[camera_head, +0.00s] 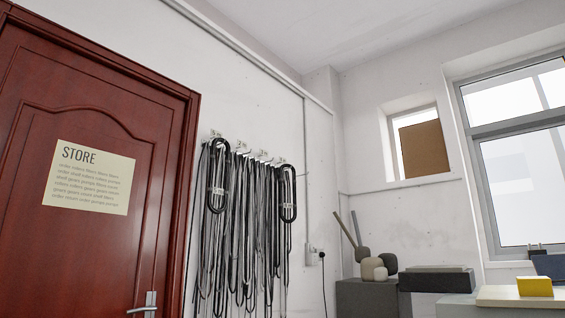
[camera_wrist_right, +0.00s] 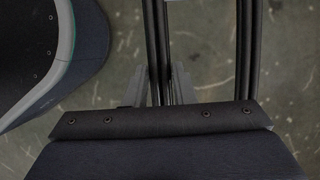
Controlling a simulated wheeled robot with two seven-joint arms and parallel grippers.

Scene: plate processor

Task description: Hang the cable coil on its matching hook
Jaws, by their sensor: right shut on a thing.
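In the right wrist view, my right gripper (camera_wrist_right: 167,88) is shut on a black cable coil (camera_wrist_right: 245,50). The grey fingers close around the coil's left strands, and its other strands run beside them on the right. The ends of the coil are out of frame or hidden behind the dark wrist part. In the head view, a row of small hooks (camera_head: 240,147) is on the white wall right of the door. Black coils hang at the left end (camera_head: 217,176) and right end (camera_head: 288,194) of the row. Hook markings are too small to read. My left gripper is not in view.
Many long black and grey cables (camera_head: 243,240) hang below the hooks. A red-brown door (camera_head: 100,235) with a STORE sign stands left. Grey cabinets (camera_head: 365,298) and a bench with a yellow block (camera_head: 535,287) are at right. The floor (camera_wrist_right: 205,40) below my right gripper looks clear.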

